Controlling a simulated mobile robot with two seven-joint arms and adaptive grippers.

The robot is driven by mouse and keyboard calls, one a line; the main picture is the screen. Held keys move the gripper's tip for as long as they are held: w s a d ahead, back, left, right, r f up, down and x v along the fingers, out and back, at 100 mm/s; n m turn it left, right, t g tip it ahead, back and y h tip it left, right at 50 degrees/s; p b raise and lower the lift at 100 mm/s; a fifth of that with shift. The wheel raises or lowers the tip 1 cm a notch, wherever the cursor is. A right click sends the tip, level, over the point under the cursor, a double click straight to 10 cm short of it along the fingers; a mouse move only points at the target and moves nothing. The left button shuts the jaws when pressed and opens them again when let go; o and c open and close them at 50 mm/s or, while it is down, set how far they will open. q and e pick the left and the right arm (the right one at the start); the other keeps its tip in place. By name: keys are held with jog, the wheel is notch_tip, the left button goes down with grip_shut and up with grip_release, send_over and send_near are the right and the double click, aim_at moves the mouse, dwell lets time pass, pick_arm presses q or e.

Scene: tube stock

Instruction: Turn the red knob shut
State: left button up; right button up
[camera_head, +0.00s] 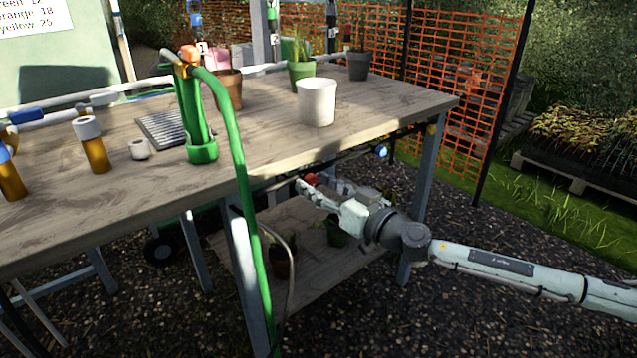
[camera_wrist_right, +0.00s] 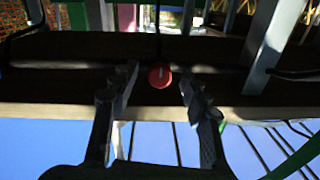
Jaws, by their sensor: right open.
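The red knob (camera_head: 311,179) shows small under the front edge of the wooden table, just at the fingertips of my right gripper (camera_head: 318,186). How deep the knob sits between the fingers is hard to tell. My left gripper is not in view.
The table (camera_head: 400,108) carries a white pot (camera_head: 317,102), plant pots and a green hand pump (camera_head: 200,120). Its green hose (camera_head: 243,190) hangs over the front edge. A blue knob (camera_head: 381,151) is under the table to the right. A lower shelf (camera_head: 310,275) lies below my gripper.

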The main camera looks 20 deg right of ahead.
grip_shut()
dwell(0.3)
